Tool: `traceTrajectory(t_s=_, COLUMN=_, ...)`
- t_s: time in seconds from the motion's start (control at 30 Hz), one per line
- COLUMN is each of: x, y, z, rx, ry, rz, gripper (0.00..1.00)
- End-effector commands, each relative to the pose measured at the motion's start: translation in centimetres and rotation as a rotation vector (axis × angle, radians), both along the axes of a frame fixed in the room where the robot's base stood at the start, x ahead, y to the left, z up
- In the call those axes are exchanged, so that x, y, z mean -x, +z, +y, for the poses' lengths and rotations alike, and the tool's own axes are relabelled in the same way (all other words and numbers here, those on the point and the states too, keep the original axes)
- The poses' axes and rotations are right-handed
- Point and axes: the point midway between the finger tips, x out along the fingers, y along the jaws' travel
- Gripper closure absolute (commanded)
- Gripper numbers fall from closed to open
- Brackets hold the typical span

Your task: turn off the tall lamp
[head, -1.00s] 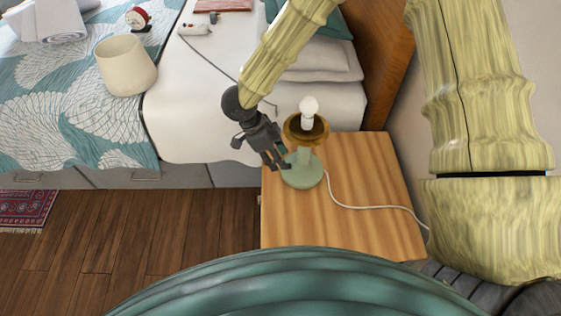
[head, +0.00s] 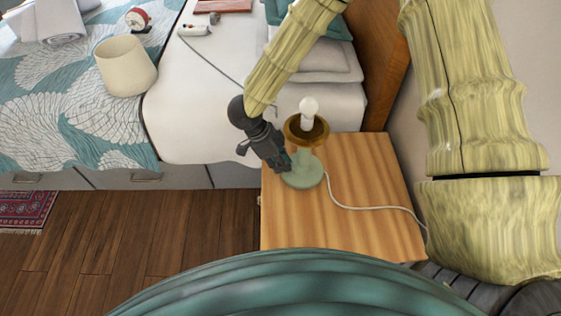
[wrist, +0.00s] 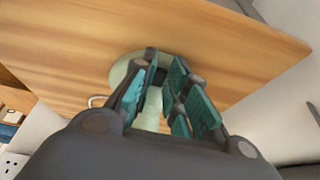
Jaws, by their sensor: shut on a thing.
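The tall lamp stands upright on the bedside table, with a pale green base (head: 304,177), a short stem, a brown-gold dish (head: 293,130) and a bare white bulb (head: 309,112) on top. I cannot tell whether the bulb is lit. My gripper (head: 284,164) comes from the upper left, low beside the lamp, below the dish. In the wrist view its teal-padded fingers (wrist: 163,80) are on either side of the pale green lamp stem (wrist: 152,112), shut on it above the round base (wrist: 122,70). The fingers hide part of the stem; a switch is not clear.
The wooden bedside table (head: 350,215) is bare in front, with a white cord (head: 372,207) running right. A headboard (head: 378,60) stands behind.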

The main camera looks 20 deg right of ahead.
Motion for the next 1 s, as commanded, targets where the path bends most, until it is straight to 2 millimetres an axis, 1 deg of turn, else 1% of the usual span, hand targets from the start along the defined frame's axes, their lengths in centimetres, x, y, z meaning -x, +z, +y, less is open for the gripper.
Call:
traceTrajectory(t_s=0.3, x=0.1, y=0.45, z=-0.27, rx=-0.061, ry=-0.002, rz=-0.019, gripper=1.0)
traceTrajectory(t_s=0.67, x=0.06, y=0.17, z=-0.25, rx=-0.083, ry=0.0, rz=-0.028, gripper=1.0)
traceTrajectory(t_s=0.7, x=0.06, y=0.18, z=-0.24, rx=-0.083, ry=0.0, rz=-0.028, gripper=0.81)
traceTrajectory(t_s=0.77, x=0.06, y=0.18, z=-0.24, rx=-0.083, ry=0.0, rz=-0.028, gripper=0.7)
traceTrajectory(t_s=0.8, x=0.07, y=0.18, z=-0.24, rx=-0.083, ry=0.0, rz=-0.028, gripper=0.63)
traceTrajectory(t_s=1.0, x=0.08, y=0.18, z=-0.24, rx=-0.084, ry=0.0, rz=-0.027, gripper=0.62)
